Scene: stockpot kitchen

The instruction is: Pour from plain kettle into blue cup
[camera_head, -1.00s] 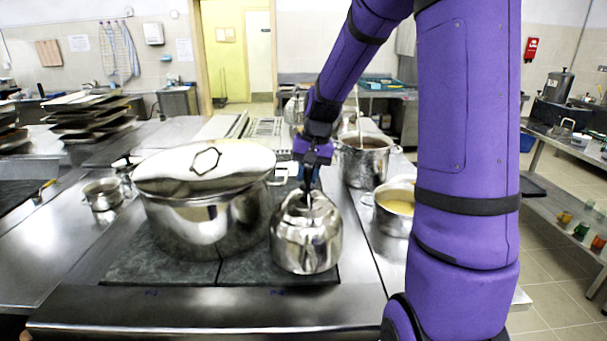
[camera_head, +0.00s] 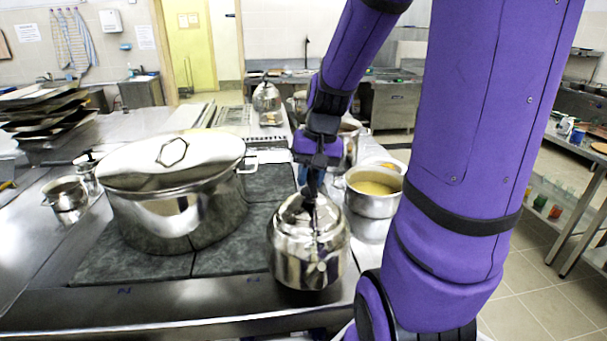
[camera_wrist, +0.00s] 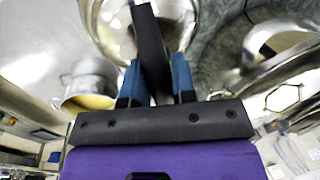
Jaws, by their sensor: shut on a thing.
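The plain kettle (camera_head: 308,255) is rounded shiny steel with a dark handle on top. My gripper (camera_head: 311,190) is shut on that handle from above. In the wrist view, the blue fingers of my gripper (camera_wrist: 156,82) clasp the black handle, with the kettle's steel body (camera_wrist: 108,25) beyond. The kettle looks upright, by the right front part of the dark hob; the gap beneath it is hard to judge. I cannot make out a blue cup with certainty. A small blue item (camera_head: 577,137) stands on the right-hand table, too small to identify.
A large lidded stockpot (camera_head: 175,210) stands left of the kettle on the hob (camera_head: 130,262). A pot of yellow liquid (camera_head: 372,205) stands close on the right. Another kettle (camera_head: 266,98) is further back. Small pots (camera_head: 66,200) are at left. Open floor (camera_head: 535,285) lies right.

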